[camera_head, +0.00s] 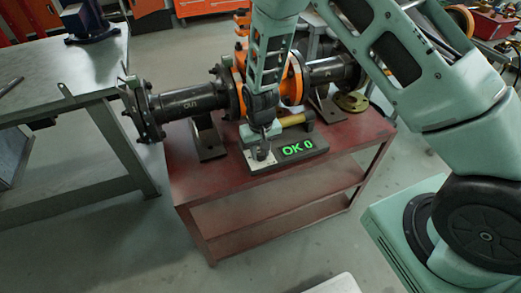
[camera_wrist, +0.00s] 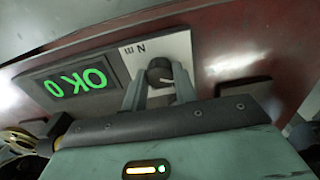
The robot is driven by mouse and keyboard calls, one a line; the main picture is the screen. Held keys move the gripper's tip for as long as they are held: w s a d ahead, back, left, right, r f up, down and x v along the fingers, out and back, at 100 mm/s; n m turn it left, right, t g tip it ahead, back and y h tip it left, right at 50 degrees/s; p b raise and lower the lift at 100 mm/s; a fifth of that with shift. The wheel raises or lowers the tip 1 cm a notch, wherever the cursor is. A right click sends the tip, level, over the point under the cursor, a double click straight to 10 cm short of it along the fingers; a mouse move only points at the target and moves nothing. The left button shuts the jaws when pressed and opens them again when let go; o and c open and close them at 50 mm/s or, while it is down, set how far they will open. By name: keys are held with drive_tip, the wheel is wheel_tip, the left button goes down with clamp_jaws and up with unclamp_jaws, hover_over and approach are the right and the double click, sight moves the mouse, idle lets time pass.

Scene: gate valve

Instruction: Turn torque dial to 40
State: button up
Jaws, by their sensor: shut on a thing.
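The torque dial (camera_wrist: 160,72) is a dark round knob on a pale plate (camera_wrist: 183,48). In the wrist view my gripper (camera_wrist: 160,85) has its two fingers on either side of the knob, shut on it.
The dial unit sits at the front of a red bench (camera_head: 235,187). Behind it stands a large valve with dark pipes (camera_head: 190,102) and orange flanges (camera_head: 292,84). A yellow cylinder (camera_head: 293,120) lies behind the display. A grey metal table (camera_head: 60,80) stands at left.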

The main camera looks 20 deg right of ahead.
sight(260, 152)
drive_tip(key=shift+m, duration=0.3)
drive_tip(key=m+p, duration=0.1)
drive_tip(key=m, duration=0.3)
drive_tip(key=shift+r, duration=0.1)
drive_tip(key=shift+m+p, duration=0.45)
drive_tip(key=shift+m, duration=1.65)
drive_tip(key=o, duration=1)
drive_tip(key=shift+c, duration=0.2)
wheel_tip(260, 152, up, 17)
drive_tip(key=shift+r, duration=0.15)
